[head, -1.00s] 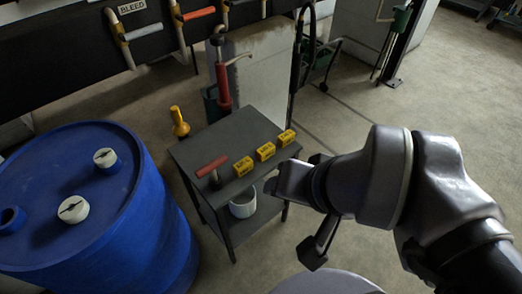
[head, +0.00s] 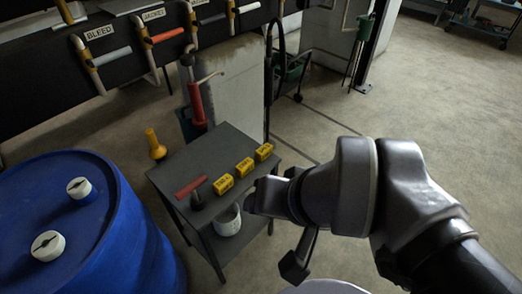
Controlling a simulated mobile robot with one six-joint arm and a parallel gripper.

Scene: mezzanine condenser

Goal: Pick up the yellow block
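Three yellow blocks with dark markings lie in a row on a small dark table (head: 212,150): a near-left one (head: 223,184), a middle one (head: 245,167) and a far-right one (head: 264,152). I cannot tell which one is meant. My gripper (head: 268,240) is at the right front of the table, apart from the blocks. One dark finger hangs down below my wrist and another part reaches toward the table edge. The angle does not show its opening clearly. I see no block in it.
A red-handled tool (head: 190,187) lies on the table left of the blocks. A white bucket (head: 228,220) stands on the shelf below. A blue drum (head: 100,240) fills the lower left. A yellow object (head: 156,146) stands behind the table.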

